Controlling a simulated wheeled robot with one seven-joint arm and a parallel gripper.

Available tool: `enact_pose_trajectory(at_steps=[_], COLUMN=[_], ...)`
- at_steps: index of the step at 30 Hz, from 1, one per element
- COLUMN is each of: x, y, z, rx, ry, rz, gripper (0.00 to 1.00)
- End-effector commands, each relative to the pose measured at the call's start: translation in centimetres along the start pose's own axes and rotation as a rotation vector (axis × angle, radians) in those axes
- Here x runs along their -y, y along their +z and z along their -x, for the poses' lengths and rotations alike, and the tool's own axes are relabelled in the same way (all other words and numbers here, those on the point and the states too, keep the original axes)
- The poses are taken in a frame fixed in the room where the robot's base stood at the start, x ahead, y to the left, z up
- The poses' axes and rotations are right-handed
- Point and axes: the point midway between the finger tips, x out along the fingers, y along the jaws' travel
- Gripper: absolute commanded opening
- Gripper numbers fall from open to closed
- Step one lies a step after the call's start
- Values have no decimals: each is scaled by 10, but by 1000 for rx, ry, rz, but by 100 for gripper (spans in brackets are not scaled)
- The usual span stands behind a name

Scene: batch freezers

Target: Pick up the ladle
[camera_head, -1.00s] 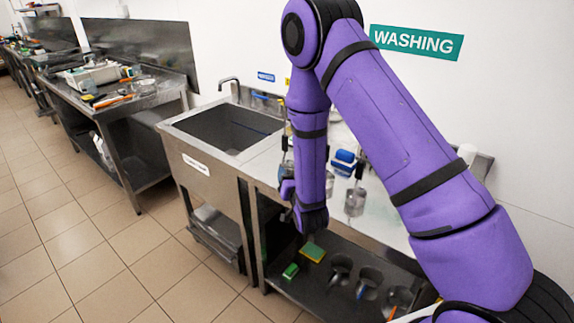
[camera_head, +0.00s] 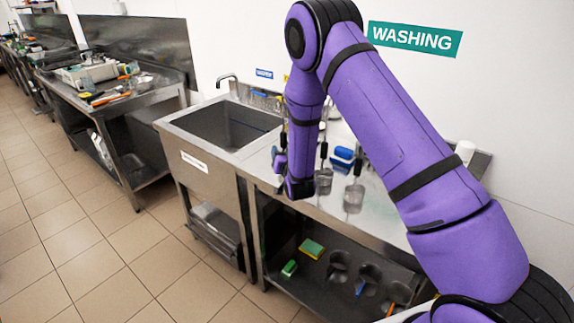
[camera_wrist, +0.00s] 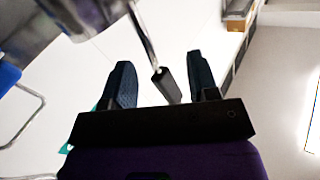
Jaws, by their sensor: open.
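Two metal ladles with dark handles show in the head view, one (camera_head: 323,182) beside my forearm and one (camera_head: 354,197) further right. My gripper (camera_head: 278,160) is left of them, near the front of the steel counter, partly merged with my dark wrist. In the wrist view, my gripper (camera_wrist: 163,80) is open with its two dark fingers apart. The black handle end of a ladle (camera_wrist: 168,86) shows in the gap between them, nearer the right finger, with its metal shaft running up and left. I cannot tell which of the two ladles this is, and no grip on it shows.
A steel counter (camera_head: 300,203) adjoins a sink (camera_head: 225,125). A blue and white object (camera_head: 343,158) stands behind the ladles. The tiled floor at left is clear.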

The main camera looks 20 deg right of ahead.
Motion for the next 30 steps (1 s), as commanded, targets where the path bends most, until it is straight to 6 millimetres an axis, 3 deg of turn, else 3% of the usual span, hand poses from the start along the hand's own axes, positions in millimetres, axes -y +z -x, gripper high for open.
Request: enact_pose_trajectory(at_steps=[7, 14, 30], x=[0, 0, 2], y=[0, 0, -4], z=[-1, -1, -1], rx=[0, 0, 0], ry=[0, 0, -1], rz=[0, 0, -1], gripper=[54, 1, 0])
